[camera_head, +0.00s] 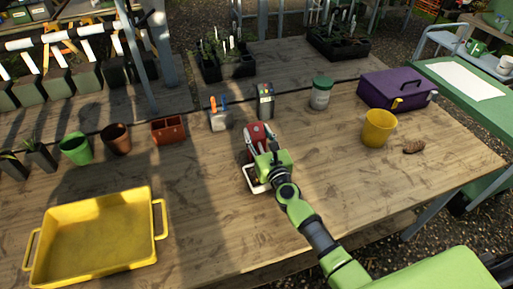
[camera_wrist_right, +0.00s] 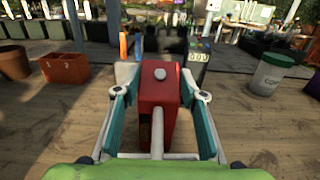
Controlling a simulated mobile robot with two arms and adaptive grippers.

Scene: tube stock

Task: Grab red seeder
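The red seeder (camera_head: 251,134) stands on the wooden bench near the middle, partly hidden behind my right gripper (camera_head: 262,158) in the head view. In the right wrist view the red seeder (camera_wrist_right: 159,97) is a red upright body with a pale knob on top and a pale rod in front. There, the two teal-padded fingers of my right gripper (camera_wrist_right: 160,90) are spread, one on each side of the seeder. Narrow gaps seem to show between pads and body; contact at the tips is hard to tell. My left gripper is not in view.
A grey device (camera_head: 265,101) and a small holder with tools (camera_head: 218,120) stand just behind the seeder. A green-lidded jar (camera_head: 321,93), yellow pot (camera_head: 378,128) and purple toolbox (camera_head: 398,88) are to the right. A yellow tray (camera_head: 95,243) lies front left. Bare bench lies between.

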